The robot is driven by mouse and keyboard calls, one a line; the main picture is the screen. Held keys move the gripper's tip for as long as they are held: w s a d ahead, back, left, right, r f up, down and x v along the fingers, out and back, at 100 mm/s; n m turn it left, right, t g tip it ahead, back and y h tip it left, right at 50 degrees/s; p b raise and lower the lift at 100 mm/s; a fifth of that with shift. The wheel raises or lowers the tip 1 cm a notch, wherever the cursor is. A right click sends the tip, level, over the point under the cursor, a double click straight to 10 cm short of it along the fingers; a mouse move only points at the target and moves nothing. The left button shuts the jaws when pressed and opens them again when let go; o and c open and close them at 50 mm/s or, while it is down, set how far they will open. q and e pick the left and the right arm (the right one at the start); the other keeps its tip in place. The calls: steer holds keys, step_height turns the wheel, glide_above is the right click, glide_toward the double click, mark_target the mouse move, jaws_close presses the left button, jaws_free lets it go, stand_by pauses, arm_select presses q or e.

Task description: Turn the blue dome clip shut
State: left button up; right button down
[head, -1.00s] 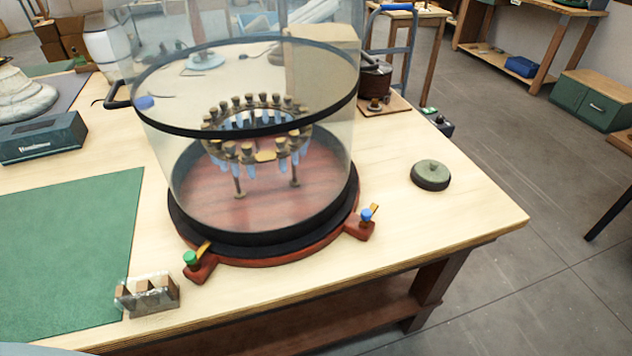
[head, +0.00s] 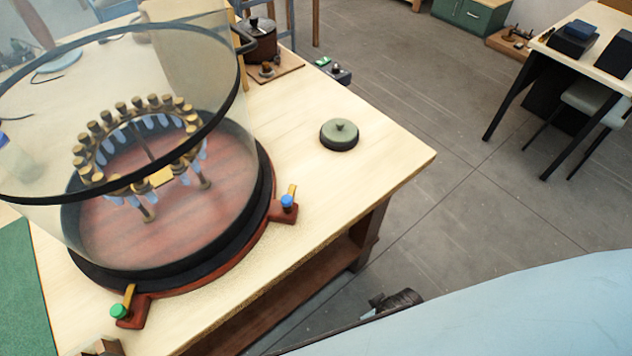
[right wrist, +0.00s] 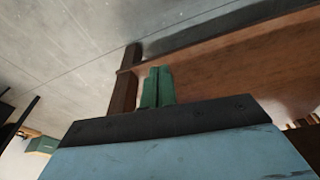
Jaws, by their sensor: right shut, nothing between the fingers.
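The blue dome clip (head: 287,201) sits on a red-brown lug at the right front of the round dome base (head: 200,276). Its brass tab (head: 292,190) points up and away in the head view, beside the dome's black lower ring. A green dome clip (head: 118,311) sits on another lug at the front left, its brass tab also pointing away. The clear dome (head: 225,125) stands on the base. My right gripper (right wrist: 157,86) has its green fingers together and empty, in front of the table's underside, apart from the clip. My left gripper is not in view.
A round green-grey lidded piece (head: 339,134) lies on the table top (head: 385,160) right of the dome. The table's front edge runs below the blue clip, with a lower wooden shelf (head: 300,275) underneath. Open floor lies right of the table.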

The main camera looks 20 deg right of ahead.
steer(key=w+a+r+n+t+y+p, duration=0.1)
steer(key=w+r+p, duration=0.1)
steer(key=r, duration=0.9)
steer(key=w+r+n+p, duration=0.1)
steer(key=w+r+p, duration=0.15)
steer(key=r, duration=0.95)
steer(key=w+d+r+n+t+y, duration=0.15)
steer(key=w+n+y, duration=0.25)
steer(key=w, duration=0.4)
steer(key=w+d+r+n+y, duration=0.1)
steer(key=w+r+n+y, duration=0.25)
steer(key=w, duration=0.45)
steer(key=x, duration=1)
steer(key=shift+a+f, duration=0.1)
steer(key=shift+f, duration=0.2)
steer(key=shift+w+a+r+p, duration=0.15)
steer(key=shift+w+a+p, duration=0.35)
steer(key=shift+a, duration=0.5)
steer(key=shift+w+a, duration=0.45)
steer(key=shift+a, duration=0.1)
steer(key=shift+n, duration=0.25)
